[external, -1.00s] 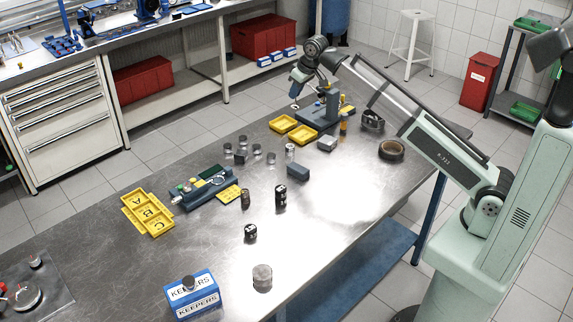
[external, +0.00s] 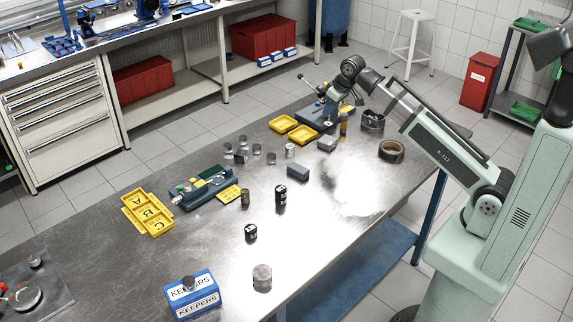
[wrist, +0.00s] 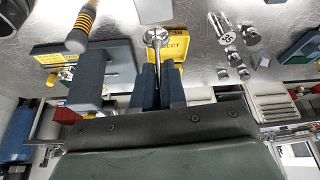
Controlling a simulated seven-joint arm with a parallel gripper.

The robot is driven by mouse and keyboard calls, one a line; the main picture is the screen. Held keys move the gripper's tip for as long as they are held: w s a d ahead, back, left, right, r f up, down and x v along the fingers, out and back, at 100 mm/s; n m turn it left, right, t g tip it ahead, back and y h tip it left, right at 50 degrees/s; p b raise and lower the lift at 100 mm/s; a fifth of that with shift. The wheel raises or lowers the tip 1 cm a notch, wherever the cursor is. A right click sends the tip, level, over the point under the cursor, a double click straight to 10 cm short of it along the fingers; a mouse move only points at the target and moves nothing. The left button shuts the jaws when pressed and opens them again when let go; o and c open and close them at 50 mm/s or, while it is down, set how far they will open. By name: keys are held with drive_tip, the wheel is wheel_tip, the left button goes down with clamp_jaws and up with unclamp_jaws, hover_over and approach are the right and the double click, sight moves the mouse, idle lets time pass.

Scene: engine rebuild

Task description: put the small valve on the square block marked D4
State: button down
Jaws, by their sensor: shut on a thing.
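My gripper (wrist: 158,88) is shut on the small valve (wrist: 156,36). In the wrist view the valve's round metal head points away from the fingers and its stem runs back between them. I cannot read a D4 mark on any block. A grey block (external: 327,143) and a blue-grey block (external: 298,171) sit on the bench, apart from the gripper.
Yellow trays (external: 283,123) lie left of the stand (wrist: 90,75). A yellow-and-black handle (wrist: 82,28) stands close to the gripper. Several metal cylinders (external: 257,157), black cylinders (external: 281,197) and a dark ring (external: 391,151) stand on the bench.

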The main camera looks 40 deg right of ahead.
sight(330, 121)
drive_tip(key=shift+f, duration=3.4)
drive_tip(key=shift+f, duration=0.1)
drive_tip(key=c, duration=1.2)
unclamp_jaws()
drive_tip(key=shift+v, duration=6.1)
drive_tip(key=shift+o, duration=0.5)
